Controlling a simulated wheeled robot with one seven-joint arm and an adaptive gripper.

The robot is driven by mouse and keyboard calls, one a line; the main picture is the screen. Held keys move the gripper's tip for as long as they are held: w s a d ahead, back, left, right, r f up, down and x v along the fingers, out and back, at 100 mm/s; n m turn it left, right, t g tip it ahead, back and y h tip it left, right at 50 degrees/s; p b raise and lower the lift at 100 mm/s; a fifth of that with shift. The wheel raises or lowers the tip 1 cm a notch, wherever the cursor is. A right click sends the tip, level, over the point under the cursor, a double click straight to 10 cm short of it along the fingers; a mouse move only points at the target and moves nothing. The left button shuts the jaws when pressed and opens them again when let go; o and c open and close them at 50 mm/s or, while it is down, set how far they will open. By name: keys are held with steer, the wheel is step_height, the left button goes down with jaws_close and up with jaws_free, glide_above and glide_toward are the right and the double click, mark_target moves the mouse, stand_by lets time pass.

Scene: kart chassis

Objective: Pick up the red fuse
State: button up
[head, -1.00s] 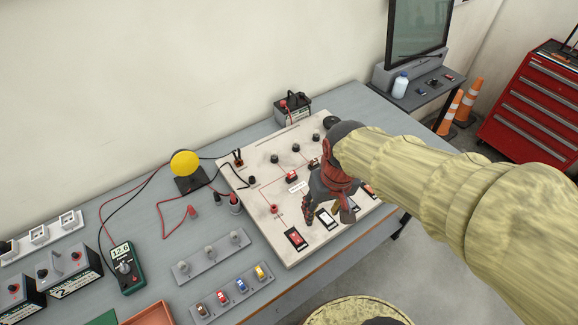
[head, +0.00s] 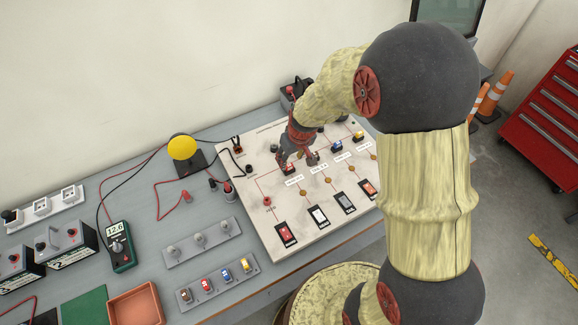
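A small red fuse (head: 207,286) stands in the grey rack (head: 217,288) at the front of the bench, between a brownish fuse (head: 186,296) and a blue one (head: 226,275). Another small red fuse-like piece (head: 289,168) sits on the white circuit board (head: 262,228). My gripper (head: 298,160) is over the board, pointing down, with its fingers spread just above and beside that piece. It looks open; I see nothing held. The fingers partly hide the board there, and I cannot tell whether they touch the piece.
A yellow fuse (head: 245,265) ends the rack. A blue piece (head: 337,145) is farther along the board. Switches line its front edge. A grey strip of knobs (head: 200,243), a multimeter (head: 119,246), an orange tray (head: 136,306) and loose wires lie left. A yellow lamp (head: 183,148) stands behind.

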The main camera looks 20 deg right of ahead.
mark_target(289, 165)
steer(key=b+x, duration=0.1)
steer(key=x, duration=0.5)
steer(key=shift+d+f, duration=0.15)
steer(key=shift+d, duration=0.05)
steer(key=shift+c, duration=0.9)
steer(key=c, duration=0.7)
